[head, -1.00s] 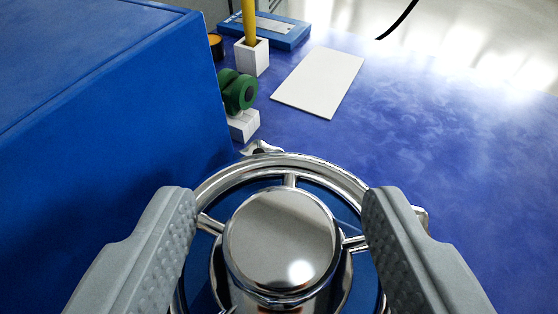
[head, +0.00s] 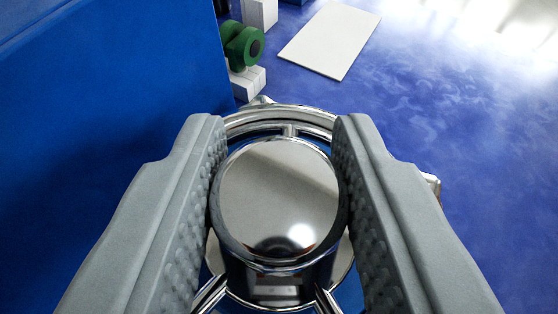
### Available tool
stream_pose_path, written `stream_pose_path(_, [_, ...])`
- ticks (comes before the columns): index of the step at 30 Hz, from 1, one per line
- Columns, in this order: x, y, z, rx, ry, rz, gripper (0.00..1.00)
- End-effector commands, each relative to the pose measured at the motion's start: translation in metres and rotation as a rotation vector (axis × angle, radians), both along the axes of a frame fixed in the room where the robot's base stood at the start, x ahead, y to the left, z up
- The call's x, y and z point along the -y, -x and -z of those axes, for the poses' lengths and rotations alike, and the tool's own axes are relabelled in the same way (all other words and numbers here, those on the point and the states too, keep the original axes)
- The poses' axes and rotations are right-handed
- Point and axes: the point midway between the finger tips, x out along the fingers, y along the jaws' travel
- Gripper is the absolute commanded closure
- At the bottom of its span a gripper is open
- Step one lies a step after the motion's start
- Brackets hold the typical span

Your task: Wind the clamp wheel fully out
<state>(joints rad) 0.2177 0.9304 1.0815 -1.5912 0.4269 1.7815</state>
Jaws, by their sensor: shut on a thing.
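The clamp wheel (head: 290,113) is a shiny chrome ring with spokes and a thick, round, polished hub (head: 278,195) in its middle. It fills the lower middle of the head view. My gripper (head: 279,150) is over the wheel, its two grey ribbed fingers shut on the hub, one on the left side and one on the right. The fingers hide the left and right parts of the rim. Two spokes show below the hub and one above it. A chrome knob sticks out behind the right finger.
A large blue block (head: 110,110) stands close on the left. A green roller (head: 241,44) on a white block (head: 246,82) is beyond the wheel. A white plate (head: 330,40) lies on the blue surface (head: 400,110), which is clear on the right.

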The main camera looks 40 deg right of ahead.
Motion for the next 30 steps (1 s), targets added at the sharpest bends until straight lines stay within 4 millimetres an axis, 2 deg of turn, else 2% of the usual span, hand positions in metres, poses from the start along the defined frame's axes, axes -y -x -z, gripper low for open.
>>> stream_pose_path(12, [0.0011,-0.0002,-0.0032,0.004,0.002,-0.204,0.89])
stream_pose_path(26, [-0.0002,0.0001,-0.0024,0.001,-0.001,-0.232,0.89])
stream_pose_path(27, [-0.0003,0.0001,-0.0023,0.001,-0.001,-0.232,0.63])
stream_pose_path(30, [-0.0003,0.0002,-0.002,0.0,-0.002,-0.232,0.45])
